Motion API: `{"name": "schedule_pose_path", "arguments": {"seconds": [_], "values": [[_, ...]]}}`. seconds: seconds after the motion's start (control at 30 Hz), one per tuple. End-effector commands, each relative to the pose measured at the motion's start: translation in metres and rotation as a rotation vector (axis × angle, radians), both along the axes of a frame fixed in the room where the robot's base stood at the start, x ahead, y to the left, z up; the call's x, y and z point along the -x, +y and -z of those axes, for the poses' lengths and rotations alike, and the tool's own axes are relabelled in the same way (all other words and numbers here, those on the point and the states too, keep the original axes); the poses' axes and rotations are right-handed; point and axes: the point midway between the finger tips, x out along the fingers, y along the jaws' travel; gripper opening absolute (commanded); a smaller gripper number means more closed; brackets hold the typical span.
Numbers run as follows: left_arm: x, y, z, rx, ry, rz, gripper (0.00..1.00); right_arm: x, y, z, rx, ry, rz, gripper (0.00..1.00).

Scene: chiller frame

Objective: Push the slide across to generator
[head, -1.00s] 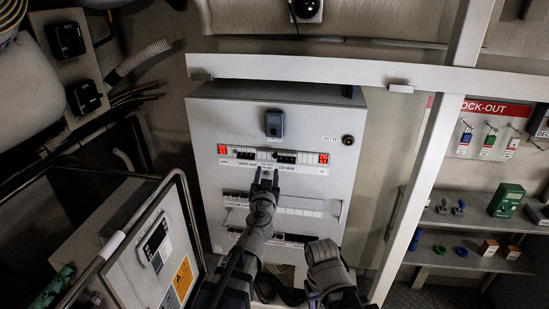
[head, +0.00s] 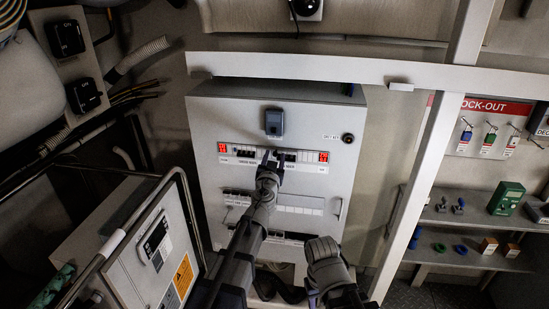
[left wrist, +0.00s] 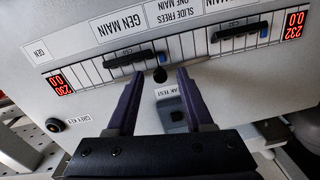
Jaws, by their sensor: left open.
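The breaker row (head: 245,153) crosses the upper front of the pale cabinet, with red readouts at both ends. In the left wrist view the row appears upside down, with labels "GEN MAIN" (left wrist: 116,23) and "SLIDE FREES ONE MAIN" (left wrist: 176,22). A small round black knob (left wrist: 160,75), apparently the slide's, lies between two black breaker handles, the generator-side one (left wrist: 126,58) and the other (left wrist: 240,31). My left gripper (head: 272,155) is open at the row. Its purple fingers (left wrist: 159,78) stand either side of the knob in the picture; contact is unclear. My right gripper's jaws are not clear.
A blue-grey box (head: 274,123) is fixed above the row. A key switch (head: 347,139) sits at the cabinet's upper right. A lower strip (head: 285,204) crosses the door. A metal rail (head: 184,178) stands at the left, and shelves (head: 465,215) at the right.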

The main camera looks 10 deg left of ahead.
Motion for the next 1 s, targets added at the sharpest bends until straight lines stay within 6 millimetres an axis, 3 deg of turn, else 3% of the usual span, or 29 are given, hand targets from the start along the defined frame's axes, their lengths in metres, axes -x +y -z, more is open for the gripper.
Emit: {"name": "schedule_pose_path", "arguments": {"seconds": [0.27,0.73,1.0], "values": [[-0.0044,0.0003,0.0001,0.000,0.000,0.000,0.52,0.0000,0.0000,0.0000,0.000,0.000,0.000,0.50],[-0.0042,0.0002,0.0000,0.000,0.000,0.000,0.01,0.0000,0.0000,0.0000,0.000,0.000,0.000,0.50],[-0.0042,0.0002,0.0000,0.000,0.000,0.000,0.00,0.0000,0.0000,0.0000,0.000,0.000,0.000,0.50]]}}
